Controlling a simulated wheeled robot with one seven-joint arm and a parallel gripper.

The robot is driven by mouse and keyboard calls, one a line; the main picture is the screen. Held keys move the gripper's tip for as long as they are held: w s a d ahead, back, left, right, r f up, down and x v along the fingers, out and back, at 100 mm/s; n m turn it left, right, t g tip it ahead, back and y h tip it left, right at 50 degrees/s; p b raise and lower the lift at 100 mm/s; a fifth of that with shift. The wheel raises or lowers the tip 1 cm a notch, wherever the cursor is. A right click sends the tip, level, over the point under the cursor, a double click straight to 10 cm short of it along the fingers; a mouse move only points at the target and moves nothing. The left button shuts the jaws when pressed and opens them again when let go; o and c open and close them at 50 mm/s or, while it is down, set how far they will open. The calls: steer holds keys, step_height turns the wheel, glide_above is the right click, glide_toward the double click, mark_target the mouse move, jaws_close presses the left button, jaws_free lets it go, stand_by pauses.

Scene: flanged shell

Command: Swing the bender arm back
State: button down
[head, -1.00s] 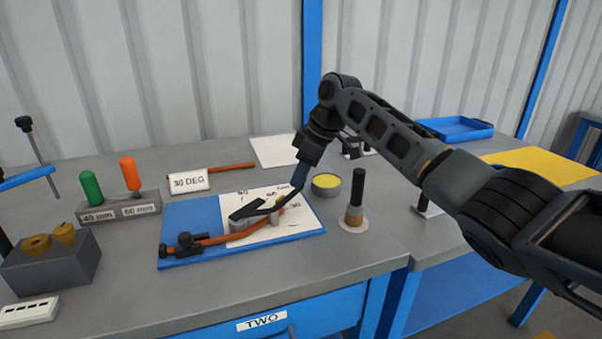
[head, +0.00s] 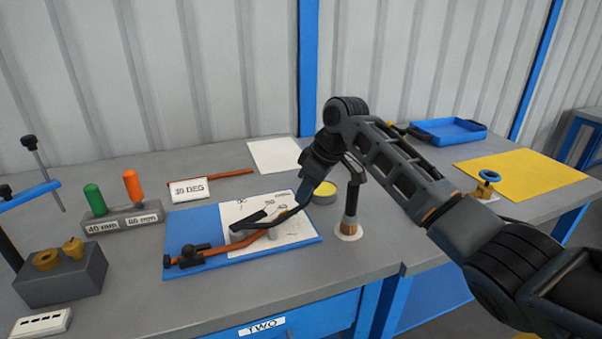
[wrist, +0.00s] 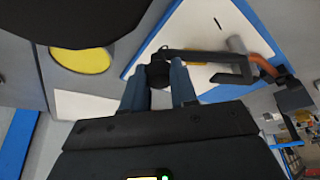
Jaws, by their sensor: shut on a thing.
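The bender (head: 183,257) sits on a blue board (head: 190,226) with a white marked sheet (head: 290,232) on its right part. An orange-brown tube (head: 215,241) runs through it, with a bend near the middle. The black bender arm (head: 257,217) reaches from the middle of the board toward the right. My gripper (head: 300,203) is shut on its outer end, low over the sheet. In the wrist view my fingers (wrist: 158,92) close on both sides of the arm's dark round grip (wrist: 158,73). The arm's pivot is partly hidden.
A 30 DEG card (head: 189,190) stands behind. Green and orange handles (head: 132,186) are at left. A blue tray (head: 447,131) and yellow sheet (head: 520,176) lie right.

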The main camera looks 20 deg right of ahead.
steer(key=shift+s+r+m+p, duration=0.15)
steer(key=shift+s+m+p, duration=0.55)
steer(key=shift+s+p, duration=0.45)
steer(key=shift+s+d+t, duration=0.1)
steer(key=shift+s+t, duration=0.05)
steer(key=shift+t, duration=0.15)
steer(key=c, duration=0.9)
jaws_free()
steer(key=shift+v, duration=3.8)
steer(key=shift+c, duration=0.3)
